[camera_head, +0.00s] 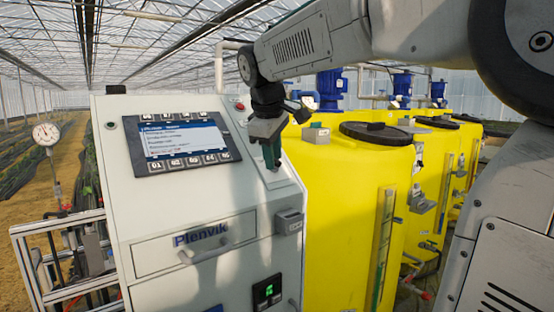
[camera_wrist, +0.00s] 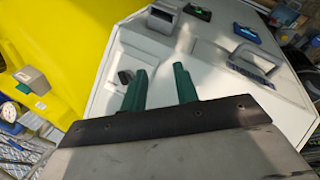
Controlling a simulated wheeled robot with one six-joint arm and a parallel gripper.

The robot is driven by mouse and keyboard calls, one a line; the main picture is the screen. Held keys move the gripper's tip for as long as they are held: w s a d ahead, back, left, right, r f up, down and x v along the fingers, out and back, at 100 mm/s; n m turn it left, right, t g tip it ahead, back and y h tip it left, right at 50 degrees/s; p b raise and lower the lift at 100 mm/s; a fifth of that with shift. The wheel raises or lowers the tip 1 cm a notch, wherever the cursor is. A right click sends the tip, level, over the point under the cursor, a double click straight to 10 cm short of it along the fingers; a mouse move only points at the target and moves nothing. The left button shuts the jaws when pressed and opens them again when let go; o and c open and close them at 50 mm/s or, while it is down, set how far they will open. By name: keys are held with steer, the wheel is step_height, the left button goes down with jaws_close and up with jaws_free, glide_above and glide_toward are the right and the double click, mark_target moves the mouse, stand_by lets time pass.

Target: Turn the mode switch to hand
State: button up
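My gripper (camera_head: 271,160) is at the narrow sloped panel on the right side of the white cabinet's top. In the wrist view its two green fingers (camera_wrist: 160,84) stand apart with nothing visible between them. A small dark switch-like knob (camera_wrist: 126,77) sits on the pale panel just left of the left finger. It looks like the mode switch, but its markings and setting are too small to read. In the head view the knob is not visible, likely hidden by the gripper. Whether the fingers touch the panel is unclear.
The white cabinet (camera_head: 160,220) carries a display (camera_head: 180,142), a red button (camera_head: 240,106), a drawer handle (camera_head: 206,252) and a grey box (camera_head: 289,221). Yellow tanks (camera_head: 345,190) stand close on the right. A pressure gauge (camera_head: 46,133) is at the left.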

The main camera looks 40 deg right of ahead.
steer(key=n+h, duration=0.1)
glide_toward(276, 163)
steer(key=shift+n, duration=0.3)
steer(key=x, duration=0.8)
steer(key=shift+w+d+f, duration=0.1)
steer(key=shift+d, duration=0.2)
jaws_close()
